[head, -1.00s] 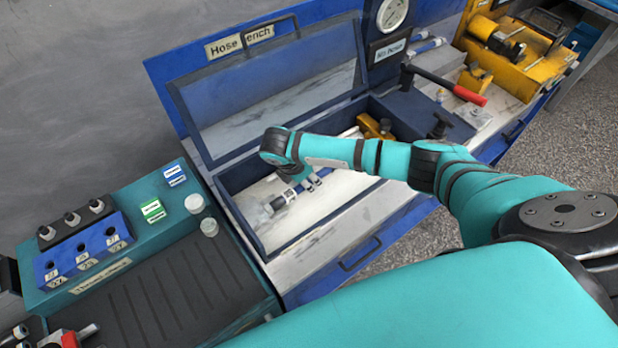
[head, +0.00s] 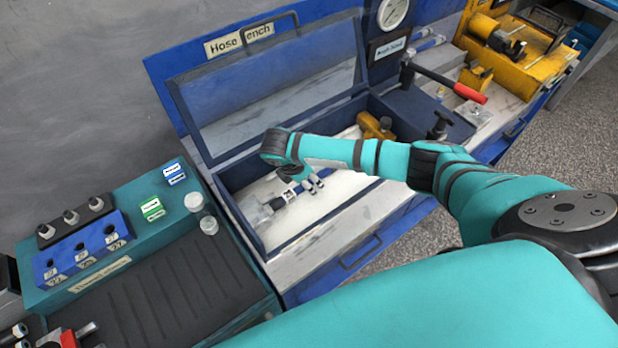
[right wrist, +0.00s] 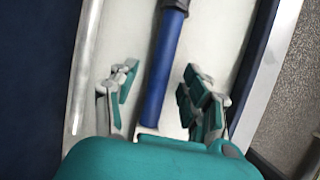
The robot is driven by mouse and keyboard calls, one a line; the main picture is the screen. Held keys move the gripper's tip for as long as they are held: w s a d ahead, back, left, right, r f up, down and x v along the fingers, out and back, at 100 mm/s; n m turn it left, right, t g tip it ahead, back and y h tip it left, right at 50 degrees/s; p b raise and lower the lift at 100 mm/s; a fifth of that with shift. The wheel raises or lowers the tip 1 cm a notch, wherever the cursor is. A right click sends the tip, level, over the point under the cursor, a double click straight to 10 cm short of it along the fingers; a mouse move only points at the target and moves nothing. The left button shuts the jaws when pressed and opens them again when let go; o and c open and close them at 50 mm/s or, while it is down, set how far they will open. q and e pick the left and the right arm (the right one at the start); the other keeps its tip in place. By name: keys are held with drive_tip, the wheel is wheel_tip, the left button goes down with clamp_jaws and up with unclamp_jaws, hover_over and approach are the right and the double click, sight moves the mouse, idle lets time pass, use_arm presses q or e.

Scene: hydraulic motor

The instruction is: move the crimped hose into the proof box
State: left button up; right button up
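The crimped hose (right wrist: 163,75) shows in the right wrist view as a straight blue length with a dark upper end. It lies over a pale floor inside the open dark-blue proof box (head: 225,203). In the head view a short part of it (head: 289,195) shows beside my gripper; my arm hides the rest. My right gripper (head: 311,184) is low inside the box. Its fingers (right wrist: 158,92) are open on both sides of the hose, with gaps between. My left gripper is not in view.
The box's clear lid (head: 275,95) stands raised behind. A yellow fixture (head: 375,127) and a red-handled lever (head: 445,83) are on the right. A teal bench with a blue numbered block (head: 85,250) and a dark ribbed mat (head: 180,295) is at left.

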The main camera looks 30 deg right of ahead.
drive_tip(key=v, duration=1.2)
drive_tip(key=shift+s+d, duration=0.1)
idle(0.4)
